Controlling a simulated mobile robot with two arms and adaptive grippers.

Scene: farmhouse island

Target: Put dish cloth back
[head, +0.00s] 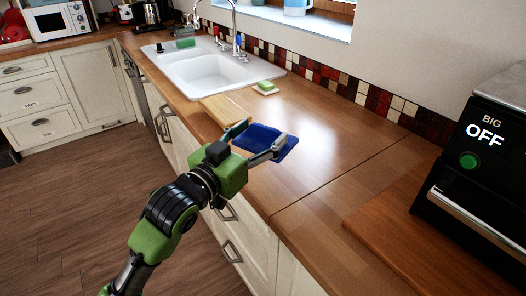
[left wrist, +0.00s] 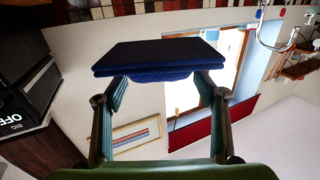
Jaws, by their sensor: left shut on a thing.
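The dish cloth (head: 268,139) is a dark blue folded square. My left gripper (head: 257,138) is shut on it near the front edge of the wooden counter, just in front of a light wooden board. In the left wrist view the cloth (left wrist: 155,56) spans between the two fingertips (left wrist: 160,82) as a flat folded pad. In the head view it seems to be just above the counter; the exact gap cannot be told. The fingers and gripper body hide part of it. My right gripper is not in view.
A white sink (head: 205,72) lies beyond the wooden board (head: 224,106). A black appliance (head: 485,165) marked OFF stands at the right. The middle counter (head: 330,135) is clear.

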